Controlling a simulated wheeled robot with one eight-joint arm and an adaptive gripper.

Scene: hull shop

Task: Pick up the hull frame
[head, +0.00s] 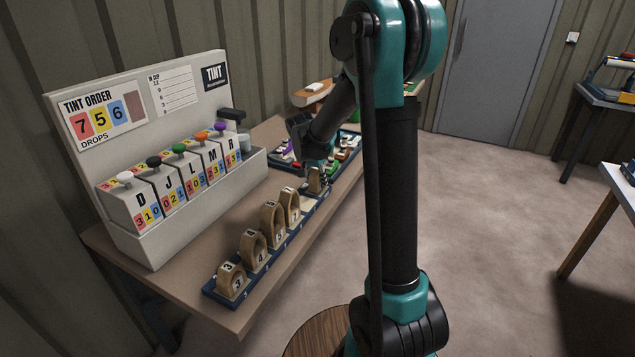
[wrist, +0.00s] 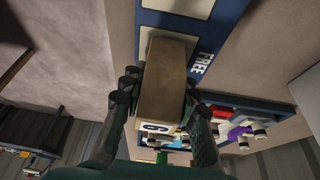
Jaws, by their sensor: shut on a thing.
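A wooden hull frame (head: 316,183) is between the fingers of my gripper (head: 319,168), over the far end of a blue rack (head: 252,292). In the wrist view my gripper (wrist: 160,92) is shut on this hull frame (wrist: 168,82), with a finger on each side. Whether the frame touches the rack is unclear. Several other wooden frames with number labels, such as the nearest frame (head: 232,281), stand upright in a row on the rack.
A tint order stand (head: 205,172) with lettered dispensers stands behind the rack on the bench (head: 100,236). A tray of coloured pieces (head: 349,143) lies beyond my gripper. The rack (wrist: 222,30) has pale pads and a FREE label. Open floor (head: 490,220) lies to the right.

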